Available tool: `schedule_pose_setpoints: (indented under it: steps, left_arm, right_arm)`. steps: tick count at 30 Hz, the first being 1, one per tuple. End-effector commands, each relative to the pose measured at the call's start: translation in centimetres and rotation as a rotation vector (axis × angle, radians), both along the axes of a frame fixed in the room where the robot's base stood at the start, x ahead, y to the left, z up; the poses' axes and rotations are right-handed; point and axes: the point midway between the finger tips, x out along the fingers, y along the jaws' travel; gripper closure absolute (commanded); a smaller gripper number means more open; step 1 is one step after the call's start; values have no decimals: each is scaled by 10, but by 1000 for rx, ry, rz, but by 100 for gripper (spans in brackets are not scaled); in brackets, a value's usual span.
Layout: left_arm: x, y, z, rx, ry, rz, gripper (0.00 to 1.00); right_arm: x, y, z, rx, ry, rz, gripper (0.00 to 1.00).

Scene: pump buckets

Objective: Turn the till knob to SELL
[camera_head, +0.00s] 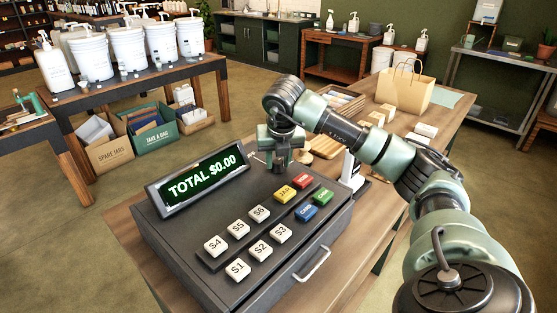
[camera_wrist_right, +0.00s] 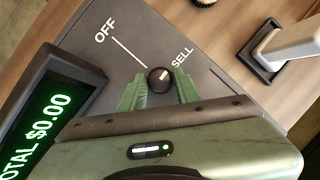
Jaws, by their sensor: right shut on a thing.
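The till (camera_head: 190,232) stands on a wooden counter, its display (camera_head: 200,180) reading TOTAL $0.00. My right gripper (camera_head: 282,158) points down at the till's back corner, hiding the knob in the head view. In the right wrist view the round black knob (camera_wrist_right: 158,80) sits between the green fingertips of my right gripper (camera_wrist_right: 159,88), which is shut on it. The knob's pale mark points up and right, towards the SELL label (camera_wrist_right: 182,57). The OFF label (camera_wrist_right: 106,31) is at upper left, with a white line running towards the knob. My left gripper is out of view.
Till keys (camera_head: 260,250) and the display lie close to my right gripper. A white-stemmed stand (camera_head: 350,172) is just right of the till. A paper bag (camera_head: 404,88) and small boxes stand farther back on the counter. Pump buckets (camera_head: 127,45) fill the left table.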

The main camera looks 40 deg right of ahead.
Motion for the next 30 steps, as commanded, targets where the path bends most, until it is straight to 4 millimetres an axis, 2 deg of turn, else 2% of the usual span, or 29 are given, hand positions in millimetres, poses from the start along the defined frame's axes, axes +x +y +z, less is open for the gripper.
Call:
schedule_pose_setpoints:
  steps: [9, 24, 25, 27, 30]
  left_arm:
    - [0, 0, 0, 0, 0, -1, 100]
    - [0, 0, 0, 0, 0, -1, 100]
    - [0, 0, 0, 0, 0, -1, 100]
    - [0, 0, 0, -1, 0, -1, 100]
    - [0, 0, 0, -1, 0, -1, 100]
  right_arm:
    - [1, 1, 0, 0, 0, -100, 100]
    - [0, 1, 0, 1, 0, -114, 100]
    - [0, 1, 0, 1, 0, -114, 60]
    - [0, 1, 0, 1, 0, -114, 47]
    - [0, 1, 0, 1, 0, -113, 47]
